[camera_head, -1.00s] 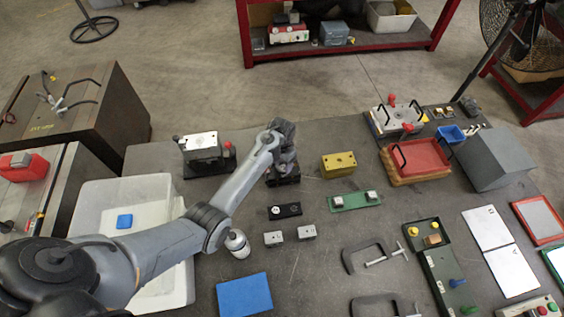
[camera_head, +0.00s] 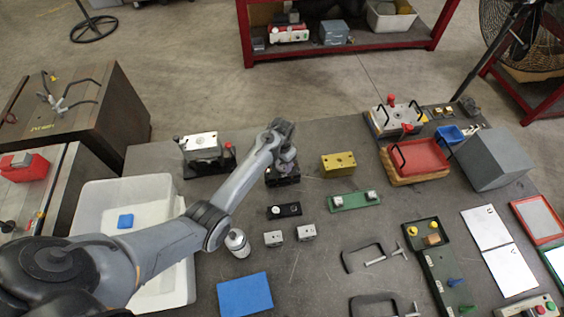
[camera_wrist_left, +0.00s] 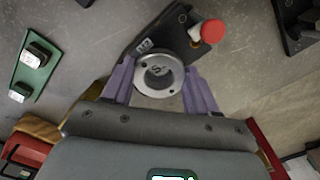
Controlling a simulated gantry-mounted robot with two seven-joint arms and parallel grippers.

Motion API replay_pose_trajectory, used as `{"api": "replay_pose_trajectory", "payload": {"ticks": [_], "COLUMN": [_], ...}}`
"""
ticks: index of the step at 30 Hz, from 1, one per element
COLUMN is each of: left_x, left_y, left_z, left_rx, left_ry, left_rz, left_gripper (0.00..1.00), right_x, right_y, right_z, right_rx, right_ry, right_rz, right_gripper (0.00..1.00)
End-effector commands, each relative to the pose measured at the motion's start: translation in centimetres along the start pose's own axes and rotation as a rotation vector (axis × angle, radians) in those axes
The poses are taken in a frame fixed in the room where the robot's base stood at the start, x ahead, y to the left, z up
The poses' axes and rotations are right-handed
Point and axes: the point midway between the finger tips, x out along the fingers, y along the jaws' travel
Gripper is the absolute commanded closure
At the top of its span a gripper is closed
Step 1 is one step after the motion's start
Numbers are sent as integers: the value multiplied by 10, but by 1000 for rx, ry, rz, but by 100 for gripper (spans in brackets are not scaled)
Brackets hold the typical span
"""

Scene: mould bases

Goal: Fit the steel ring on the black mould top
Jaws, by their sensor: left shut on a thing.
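The steel ring (camera_wrist_left: 160,75) is between the two purple fingers of my left gripper (camera_wrist_left: 160,85) in the left wrist view. The gripper is shut on it. The black mould top (camera_wrist_left: 150,36) shows just beyond and partly beneath the ring, with a red knob (camera_wrist_left: 210,31) at its side. The ring overlaps the mould top in this view, and I cannot tell whether they touch. In the head view my left gripper (camera_head: 283,155) is over the black mould (camera_head: 284,178), and the wrist hides most of it and the ring. My right gripper is not in view.
A yellow block (camera_head: 338,163) and a green plate with two small blocks (camera_head: 353,201) stand to the right. A black plate (camera_head: 284,210) and two small steel blocks (camera_head: 290,236) lie nearer. A mould with a steel top (camera_head: 203,148) stands to the left. A blue mat (camera_head: 244,295) lies in front.

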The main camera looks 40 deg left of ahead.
Motion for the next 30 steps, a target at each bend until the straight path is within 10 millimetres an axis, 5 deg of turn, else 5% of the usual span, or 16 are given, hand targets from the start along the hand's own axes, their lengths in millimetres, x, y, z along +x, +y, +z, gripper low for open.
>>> {"api": "replay_pose_trajectory", "payload": {"ticks": [30], "left_x": [14], "left_y": [0], "left_z": [0], "left_rx": [0], "left_ry": [1], "left_rz": [0], "left_gripper": [87], "right_x": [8], "right_y": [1], "right_z": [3], "right_rx": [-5], "right_ry": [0], "right_rz": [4], "right_gripper": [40]}}
